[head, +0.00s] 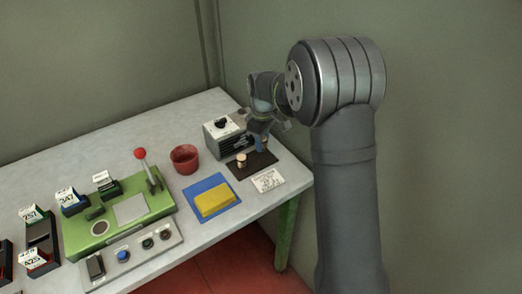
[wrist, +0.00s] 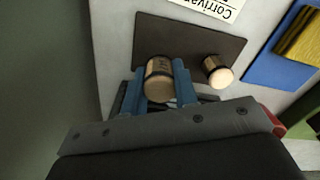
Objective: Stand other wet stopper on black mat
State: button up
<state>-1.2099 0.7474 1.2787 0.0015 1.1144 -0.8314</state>
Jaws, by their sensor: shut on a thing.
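My gripper (head: 262,146) points down over the back part of the black mat (head: 240,173). In the wrist view its blue fingers (wrist: 162,88) are shut on a cork stopper (wrist: 159,78) with a dark mark on its side. I cannot tell whether this stopper touches the mat. In the head view the fingers hide it. Another cork stopper (head: 241,160) stands upright on the mat, to the left of my gripper. It also shows in the wrist view (wrist: 217,72), right of the held one and apart from it.
A grey box (head: 222,142) with a white top stands behind the mat. A red cup (head: 185,158) is to the left. A printed card (head: 268,181) lies in front. A yellow sponge (head: 214,201) lies on a blue cloth (head: 196,189). A green machine (head: 118,220) with a red-knobbed lever stands further left.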

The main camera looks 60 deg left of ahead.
jog(key=shift+f, duration=1.9)
jog(key=shift+f, duration=0.15)
jog(key=o, duration=0.9)
notch_tip(320, 180, up, 12)
jog(key=shift+r, duration=0.15)
jog(key=shift+f, duration=4.15)
